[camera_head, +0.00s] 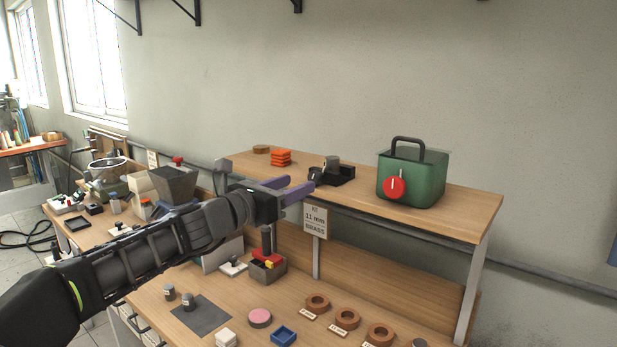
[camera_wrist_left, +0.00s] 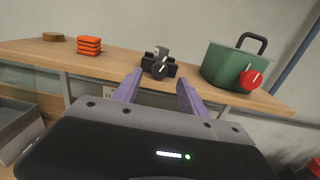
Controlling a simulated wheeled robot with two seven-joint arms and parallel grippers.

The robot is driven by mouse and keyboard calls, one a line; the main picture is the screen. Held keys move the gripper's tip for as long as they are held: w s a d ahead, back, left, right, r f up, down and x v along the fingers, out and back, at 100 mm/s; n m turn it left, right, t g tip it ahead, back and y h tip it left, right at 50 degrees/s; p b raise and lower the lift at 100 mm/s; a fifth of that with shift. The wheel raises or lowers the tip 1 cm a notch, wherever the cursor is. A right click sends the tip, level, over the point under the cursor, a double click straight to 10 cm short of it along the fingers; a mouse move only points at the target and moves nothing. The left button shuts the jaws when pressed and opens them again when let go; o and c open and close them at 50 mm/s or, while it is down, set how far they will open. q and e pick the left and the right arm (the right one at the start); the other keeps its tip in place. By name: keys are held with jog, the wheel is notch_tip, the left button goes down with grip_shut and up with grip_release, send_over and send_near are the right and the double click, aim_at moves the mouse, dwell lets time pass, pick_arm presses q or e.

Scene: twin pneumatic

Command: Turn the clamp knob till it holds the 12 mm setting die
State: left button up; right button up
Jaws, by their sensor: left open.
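A black clamp (camera_head: 343,175) sits on the raised wooden shelf, with a grey cylindrical piece (camera_head: 332,163) standing in it, perhaps the setting die; its size cannot be read. The clamp's dark round knob (camera_head: 315,173) faces the front and shows a pale line in the left wrist view (camera_wrist_left: 159,71). My left gripper (camera_head: 301,182) is open and empty, its purple fingers pointing at the clamp. In the left wrist view the knob appears between and beyond the fingertips (camera_wrist_left: 159,80), apart from them. My right gripper is out of view.
A green box with a red knob (camera_head: 394,187) stands right of the clamp; orange stacked pieces (camera_head: 281,157) lie left. A sign (camera_head: 315,220) reading "11 mm BRASS" hangs below the shelf edge. Several brown rings (camera_head: 347,318) lie on the lower bench.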

aim_at(312, 178)
pick_arm(q)
jog(key=p+x, duration=0.1)
jog(key=x, duration=0.3)
jog(key=shift+w+d+p, duration=0.1)
jog(key=shift+w+p, duration=0.05)
jog(key=shift+p, duration=0.15)
jog(key=shift+w+d, duration=0.35)
jog(key=shift+w, duration=0.15)
grip_shut()
jog(key=shift+f, duration=0.1)
